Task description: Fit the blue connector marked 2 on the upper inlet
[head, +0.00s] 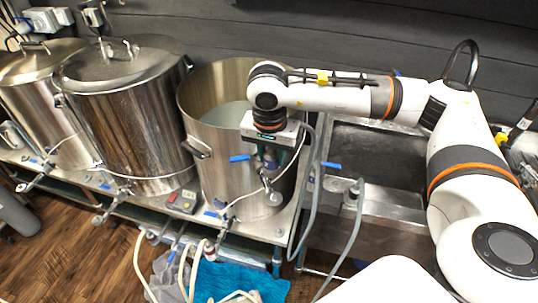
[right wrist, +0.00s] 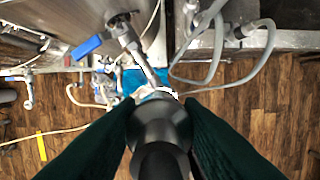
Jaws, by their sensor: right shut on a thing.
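My right gripper (head: 268,163) is in front of the open steel kettle (head: 215,165), beside a blue-handled valve (head: 239,158). In the right wrist view its dark green fingers (right wrist: 160,115) are shut on a dark grey round fitting (right wrist: 160,135). I see no blue colour or number 2 on the fitting. The valve's blue lever (right wrist: 88,45) and steel body (right wrist: 123,32) are just beyond the fingers, up and left. A steel tube runs from the valve toward the held fitting; I cannot tell whether they touch. I cannot tell which port is the upper inlet. My left gripper is not in view.
Two lidded kettles (head: 120,110) stand at the left on the same steel stand. A sink (head: 370,160) is to the right. Grey hoses (head: 312,190) hang by its edge. A blue cloth (head: 235,282) and pale hoses lie below, on the wood floor (head: 85,255).

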